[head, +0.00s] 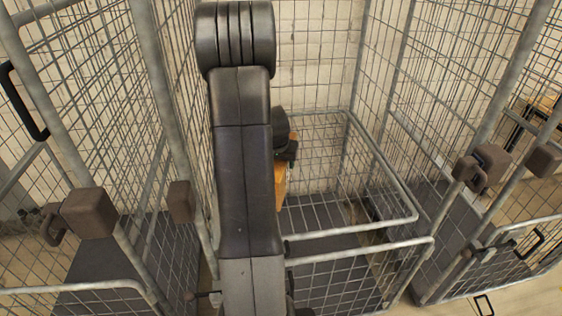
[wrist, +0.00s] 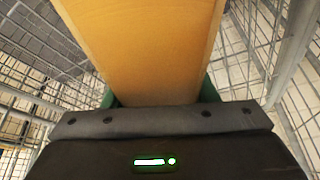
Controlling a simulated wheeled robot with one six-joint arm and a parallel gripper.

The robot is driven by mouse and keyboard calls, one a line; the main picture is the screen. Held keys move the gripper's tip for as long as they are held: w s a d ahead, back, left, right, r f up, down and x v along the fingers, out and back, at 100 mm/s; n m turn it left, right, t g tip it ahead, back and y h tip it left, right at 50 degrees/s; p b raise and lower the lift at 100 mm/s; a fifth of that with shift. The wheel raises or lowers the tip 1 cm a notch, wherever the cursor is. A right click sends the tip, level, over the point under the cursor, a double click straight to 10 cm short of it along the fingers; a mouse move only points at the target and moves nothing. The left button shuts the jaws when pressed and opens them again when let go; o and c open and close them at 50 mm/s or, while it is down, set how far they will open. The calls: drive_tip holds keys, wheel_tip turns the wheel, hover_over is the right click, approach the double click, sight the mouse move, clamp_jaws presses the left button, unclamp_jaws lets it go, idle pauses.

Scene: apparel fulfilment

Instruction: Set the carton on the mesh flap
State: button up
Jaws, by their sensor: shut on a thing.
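The carton (wrist: 145,45) is orange-brown and fills the upper middle of the wrist view, held between the green fingers of my gripper (wrist: 155,98). In the head view only a strip of the carton (head: 280,185) shows beside my dark arm, which hides the rest of it and the fingers. The mesh flap (head: 350,215) is a wire panel with a grey tube frame in the middle cage. The carton is over the left part of the flap in the picture; I cannot tell whether they touch.
Tall wire cage walls (head: 310,50) stand behind and on both sides of the flap. A lower front gate (head: 340,275) has a tube rail. Brown corner blocks (head: 90,212) sit on the cage posts. Dark cage floor shows below the flap.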

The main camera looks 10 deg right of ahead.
drive_tip(key=o, duration=1.3)
drive_tip(key=shift+o, duration=0.2)
drive_tip(key=shift+r, duration=0.2)
drive_tip(key=v, duration=1.1)
drive_tip(key=shift+s+a+r, duration=0.1)
drive_tip(key=shift+s+r, duration=0.2)
drive_tip(key=shift+r, duration=0.05)
drive_tip(key=shift+f, duration=0.15)
